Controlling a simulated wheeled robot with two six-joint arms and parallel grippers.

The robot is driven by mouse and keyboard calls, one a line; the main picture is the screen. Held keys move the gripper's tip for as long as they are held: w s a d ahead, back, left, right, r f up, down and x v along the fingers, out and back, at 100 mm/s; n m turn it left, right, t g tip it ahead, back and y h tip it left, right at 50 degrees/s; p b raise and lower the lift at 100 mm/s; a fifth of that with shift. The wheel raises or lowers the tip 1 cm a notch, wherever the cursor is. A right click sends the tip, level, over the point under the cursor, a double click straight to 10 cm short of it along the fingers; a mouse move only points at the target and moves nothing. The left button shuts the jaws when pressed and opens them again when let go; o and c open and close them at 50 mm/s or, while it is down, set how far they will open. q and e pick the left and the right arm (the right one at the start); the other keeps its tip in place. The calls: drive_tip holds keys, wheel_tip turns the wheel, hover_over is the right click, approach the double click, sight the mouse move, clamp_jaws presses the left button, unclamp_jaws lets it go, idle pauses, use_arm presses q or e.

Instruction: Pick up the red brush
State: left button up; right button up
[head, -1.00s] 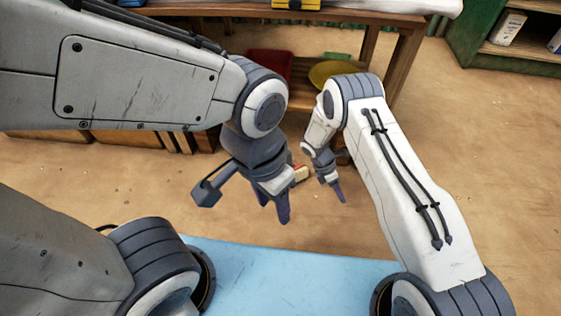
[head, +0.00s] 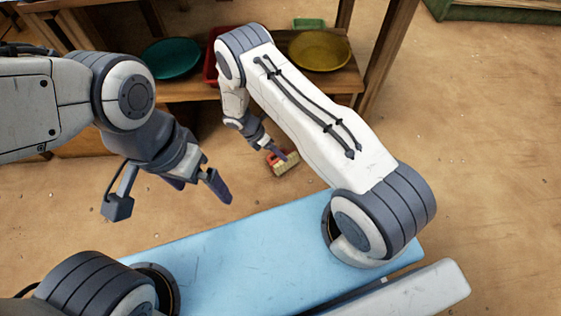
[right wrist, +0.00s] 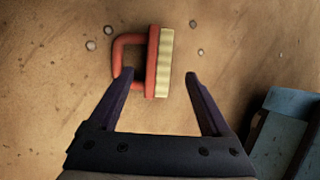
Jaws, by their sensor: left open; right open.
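The red brush (head: 289,166) lies on the sandy floor in front of the shelf, with cream bristles and a red loop handle. In the right wrist view the brush (right wrist: 152,45) is ahead of my open right gripper (right wrist: 160,74), its near end between the fingertips. The left finger there overlaps the handle loop; I cannot tell whether it touches. In the head view my right gripper (head: 281,154) is at the brush, and one finger covers part of it. My left gripper (head: 203,190) is open and empty, left of the brush and apart from it.
A wooden shelf (head: 355,79) stands behind, holding a teal bowl (head: 170,58), a yellow bowl (head: 319,50), a red container (head: 211,70) and a green item (head: 309,24). A green cabinet (head: 500,10) is at the back right. The floor at right is open, with small pebbles.

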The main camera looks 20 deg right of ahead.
drive_tip(key=shift+x, duration=0.85)
drive_tip(key=b+x, duration=0.4)
drive_tip(key=shift+w+d+f+b, duration=0.1)
drive_tip(key=shift+d+f+b, duration=0.05)
drive_tip(key=shift+f+b, duration=0.2)
drive_tip(key=shift+r, duration=0.1)
drive_tip(key=shift+c, duration=0.3)
clamp_jaws()
